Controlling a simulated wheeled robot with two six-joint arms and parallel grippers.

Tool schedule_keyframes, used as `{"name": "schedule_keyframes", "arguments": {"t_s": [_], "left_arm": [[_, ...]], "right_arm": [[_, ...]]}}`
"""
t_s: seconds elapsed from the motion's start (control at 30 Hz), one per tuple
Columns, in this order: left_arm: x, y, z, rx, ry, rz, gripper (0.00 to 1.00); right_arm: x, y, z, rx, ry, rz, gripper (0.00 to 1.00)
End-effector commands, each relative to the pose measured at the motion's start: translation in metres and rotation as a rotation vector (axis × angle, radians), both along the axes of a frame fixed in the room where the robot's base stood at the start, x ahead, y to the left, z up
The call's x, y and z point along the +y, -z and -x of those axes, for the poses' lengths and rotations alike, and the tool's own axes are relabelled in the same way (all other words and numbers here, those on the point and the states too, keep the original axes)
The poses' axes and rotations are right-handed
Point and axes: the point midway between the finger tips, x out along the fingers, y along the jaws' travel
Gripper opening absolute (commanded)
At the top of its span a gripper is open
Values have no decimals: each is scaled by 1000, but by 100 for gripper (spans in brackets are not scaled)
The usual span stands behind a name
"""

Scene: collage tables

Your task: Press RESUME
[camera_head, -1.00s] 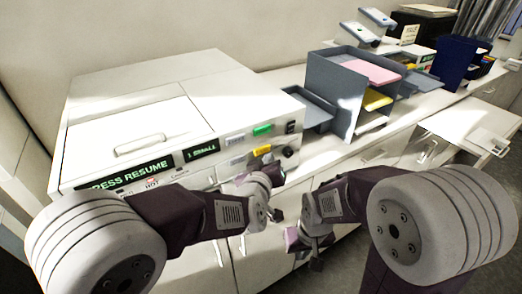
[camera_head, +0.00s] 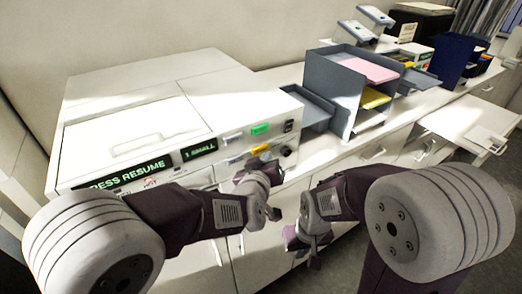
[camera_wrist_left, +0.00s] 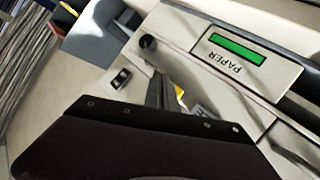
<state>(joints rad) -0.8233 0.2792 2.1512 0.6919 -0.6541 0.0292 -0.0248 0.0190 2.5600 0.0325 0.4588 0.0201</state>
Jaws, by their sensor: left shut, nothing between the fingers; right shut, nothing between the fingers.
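A white machine (camera_head: 205,100) stands at the left of the head view, with green-lit displays reading "PRESS RESUME" (camera_head: 130,175) and "1 SMALL" (camera_head: 199,149). Its front has a green button (camera_head: 260,129) above a yellow button (camera_head: 260,149); I cannot read their labels. My left gripper (camera_head: 274,174) is shut and empty close to the lower right front. In the left wrist view its fingers (camera_wrist_left: 160,92) overlap the panel, partly hiding a yellow part (camera_wrist_left: 179,91); contact cannot be told. My right gripper (camera_head: 304,242) is shut and empty, lower, in front of the cabinet.
A dark knob (camera_wrist_left: 148,42) and a rocker switch (camera_wrist_left: 121,79) sit near my left fingers. A green strip marked "PAPER" (camera_wrist_left: 236,47) is on the machine. A grey tray stack (camera_head: 334,82) with pink and yellow paper stands to the right. An open drawer (camera_head: 465,125) juts out farther right.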

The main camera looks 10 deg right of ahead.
Motion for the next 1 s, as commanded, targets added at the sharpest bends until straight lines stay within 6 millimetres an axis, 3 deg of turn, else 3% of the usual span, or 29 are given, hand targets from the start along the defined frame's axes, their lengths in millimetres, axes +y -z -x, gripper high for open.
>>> {"name": "schedule_keyframes", "arguments": {"t_s": [1.0], "left_arm": [[3,0,-8,0,0,0,0]], "right_arm": [[0,3,0,0,0,0,0]]}}
